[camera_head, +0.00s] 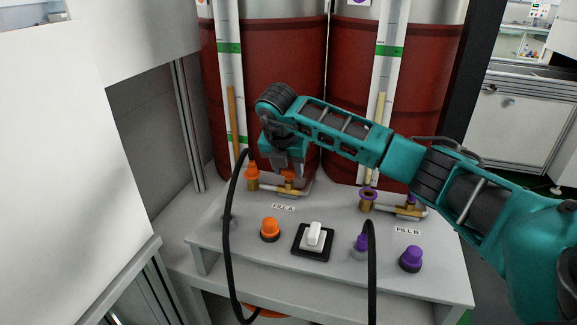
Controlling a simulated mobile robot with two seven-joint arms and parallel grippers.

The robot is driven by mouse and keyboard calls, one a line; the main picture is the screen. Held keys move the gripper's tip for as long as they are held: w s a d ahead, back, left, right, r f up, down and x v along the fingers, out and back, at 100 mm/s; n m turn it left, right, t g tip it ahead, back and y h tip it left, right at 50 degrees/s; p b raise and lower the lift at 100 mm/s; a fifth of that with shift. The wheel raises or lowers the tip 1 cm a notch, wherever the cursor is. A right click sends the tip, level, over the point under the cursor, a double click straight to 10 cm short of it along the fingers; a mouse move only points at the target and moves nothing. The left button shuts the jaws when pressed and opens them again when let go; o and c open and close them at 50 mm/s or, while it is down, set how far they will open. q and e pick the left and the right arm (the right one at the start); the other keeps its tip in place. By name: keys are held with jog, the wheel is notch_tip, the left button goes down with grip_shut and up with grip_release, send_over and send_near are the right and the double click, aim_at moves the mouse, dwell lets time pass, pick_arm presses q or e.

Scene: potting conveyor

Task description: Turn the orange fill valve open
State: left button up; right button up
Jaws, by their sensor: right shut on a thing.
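The orange fill valve (287,188) sits on a brass pipe behind the FILL A label on the grey panel, under the left tank. My right gripper (287,172) points down onto its top and is shut on it. The fingers hide most of the valve's handle, so its angle cannot be told. My left gripper is not in view.
Two dark red tanks (271,90) stand behind the panel (340,275). A purple valve (410,202) sits at FILL B. An orange knob (270,228), a white switch (313,236), a purple knob (411,258) and black hoses (229,250) occupy the front.

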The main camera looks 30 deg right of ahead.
jog(key=o, duration=1.1)
jog(key=shift+c, duration=0.2)
jog(key=shift+s+a+r, duration=0.1)
jog(key=shift+a+r, duration=0.05)
jog(key=shift+r, duration=0.4)
jog(key=p+v, duration=0.1)
jog(key=v, duration=1)
jog(key=shift+r+p, duration=0.3)
jog(key=shift+r, duration=0.1)
jog(key=shift+s, duration=0.1)
